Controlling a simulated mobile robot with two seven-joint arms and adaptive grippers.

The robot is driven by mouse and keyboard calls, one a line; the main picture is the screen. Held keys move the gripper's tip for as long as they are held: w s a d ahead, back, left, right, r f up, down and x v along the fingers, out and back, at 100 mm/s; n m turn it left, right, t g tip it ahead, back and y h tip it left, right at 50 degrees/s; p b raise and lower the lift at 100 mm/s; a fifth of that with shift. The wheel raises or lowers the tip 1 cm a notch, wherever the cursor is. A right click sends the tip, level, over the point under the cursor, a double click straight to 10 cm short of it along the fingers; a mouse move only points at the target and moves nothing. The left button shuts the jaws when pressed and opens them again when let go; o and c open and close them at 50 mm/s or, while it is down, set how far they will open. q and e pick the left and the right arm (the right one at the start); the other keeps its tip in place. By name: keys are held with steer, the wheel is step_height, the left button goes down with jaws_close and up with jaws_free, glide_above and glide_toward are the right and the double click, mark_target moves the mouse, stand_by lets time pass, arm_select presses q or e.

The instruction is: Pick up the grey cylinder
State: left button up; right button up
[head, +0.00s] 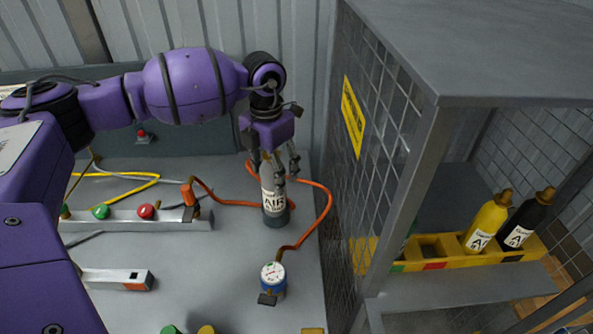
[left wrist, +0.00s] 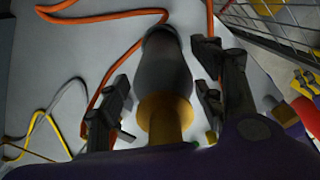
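The grey cylinder (head: 273,203) stands upright on the grey bench top, with a white label reading AIR and a dark base. My left gripper (head: 275,170) comes down over its top, with fingers around its upper part. In the left wrist view the cylinder (left wrist: 166,75) lies between the two sides of my left gripper (left wrist: 160,90), its brass-coloured neck close to the palm. Gaps show between the fingers and the cylinder, so the gripper is open. My right gripper is not in view.
An orange hose (head: 318,222) curls around the cylinder to a small blue-and-white canister (head: 273,278). A grey rail with coloured knobs (head: 145,212) lies left. A mesh cage (head: 375,130) stands close on the right, with yellow (head: 487,222) and black (head: 526,220) bottles in a yellow rack.

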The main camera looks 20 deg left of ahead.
arm_select(q)
jaws_close()
stand_by(0.4)
